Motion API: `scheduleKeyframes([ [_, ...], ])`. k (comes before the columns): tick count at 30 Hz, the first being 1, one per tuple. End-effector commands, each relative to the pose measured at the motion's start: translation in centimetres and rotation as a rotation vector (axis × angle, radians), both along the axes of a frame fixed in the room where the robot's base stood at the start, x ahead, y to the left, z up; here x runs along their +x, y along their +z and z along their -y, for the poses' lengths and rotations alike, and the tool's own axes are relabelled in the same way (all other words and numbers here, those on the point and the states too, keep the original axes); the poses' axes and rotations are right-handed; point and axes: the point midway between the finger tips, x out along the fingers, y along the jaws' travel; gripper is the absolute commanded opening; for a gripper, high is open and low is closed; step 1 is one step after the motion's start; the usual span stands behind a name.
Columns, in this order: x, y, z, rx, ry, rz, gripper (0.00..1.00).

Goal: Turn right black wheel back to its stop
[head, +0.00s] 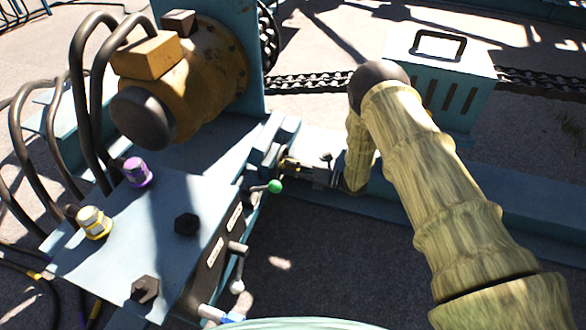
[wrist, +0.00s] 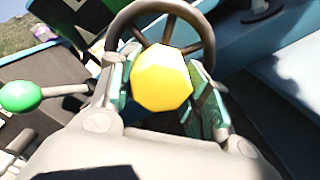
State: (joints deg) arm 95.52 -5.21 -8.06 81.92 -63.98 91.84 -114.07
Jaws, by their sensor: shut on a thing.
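A dark wheel (wrist: 207,40) with spokes shows in the wrist view, its rim arching above a yellow faceted hub (wrist: 161,80). My gripper (wrist: 162,95) is shut on the wheel, with its green-padded fingers on either side of the hub. The lower part of the wheel is hidden by the hub and my gripper. The wheel is hard to make out there.
A green-ball lever (head: 274,186) is close to the left of my gripper; its ball also shows in the wrist view (wrist: 20,95). A chain (head: 310,81) runs behind.

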Motion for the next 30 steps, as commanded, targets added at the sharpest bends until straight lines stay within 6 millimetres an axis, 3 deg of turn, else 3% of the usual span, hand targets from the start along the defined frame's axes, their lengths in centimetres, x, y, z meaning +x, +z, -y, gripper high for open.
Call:
scheduleKeyframes([
  [10, 0.0, 0.1, 0.0, 0.001, 0.001, 0.003, 0.04],
  [11, 0.0, 0.1, 0.0, 0.002, 0.001, 0.002, 0.49],
  [14, 0.0, 0.1, 0.0, 0.001, 0.001, 0.001, 0.67],
  [24, -0.1, 0.0, 0.1, 0.000, 0.001, 0.000, 0.67],
  [30, -0.6, 0.0, 1.7, -0.001, 0.001, 0.000, 0.67],
])
